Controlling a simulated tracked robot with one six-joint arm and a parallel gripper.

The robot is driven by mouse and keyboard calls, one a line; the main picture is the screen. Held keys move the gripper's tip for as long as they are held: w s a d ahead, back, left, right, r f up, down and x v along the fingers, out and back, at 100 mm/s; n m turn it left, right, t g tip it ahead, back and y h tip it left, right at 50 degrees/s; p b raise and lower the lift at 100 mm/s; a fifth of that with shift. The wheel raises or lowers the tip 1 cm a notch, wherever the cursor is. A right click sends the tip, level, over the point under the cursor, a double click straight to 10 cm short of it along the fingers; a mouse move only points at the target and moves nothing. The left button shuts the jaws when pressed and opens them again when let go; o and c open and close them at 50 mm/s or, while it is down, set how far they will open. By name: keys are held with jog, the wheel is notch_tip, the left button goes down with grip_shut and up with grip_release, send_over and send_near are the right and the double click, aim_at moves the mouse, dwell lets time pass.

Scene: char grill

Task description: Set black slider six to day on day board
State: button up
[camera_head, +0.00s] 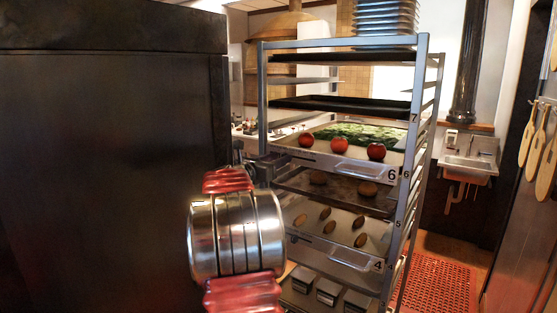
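A number 6 shows on the front of a tray (350,168) in the metal rack (421,100). My arm rises from the bottom centre, with silver and red links. My gripper (262,163) seems to be the dark part beyond the links, in front of the rack's left side by the tray marked 6. It is small and partly hidden by the arm, so its fingers and any contact are unclear.
A large dark cabinet (110,170) fills the left. The rack holds several trays, with tomatoes (340,146) and greens (350,133) on one. A sink (468,168) stands behind at right. Wooden utensils (536,145) hang at far right. A red mat (435,285) lies on the floor.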

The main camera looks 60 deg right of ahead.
jog(key=shift+s+d, duration=0.1)
jog(key=shift+d, duration=0.2)
jog(key=shift+c, duration=0.4)
grip_shut()
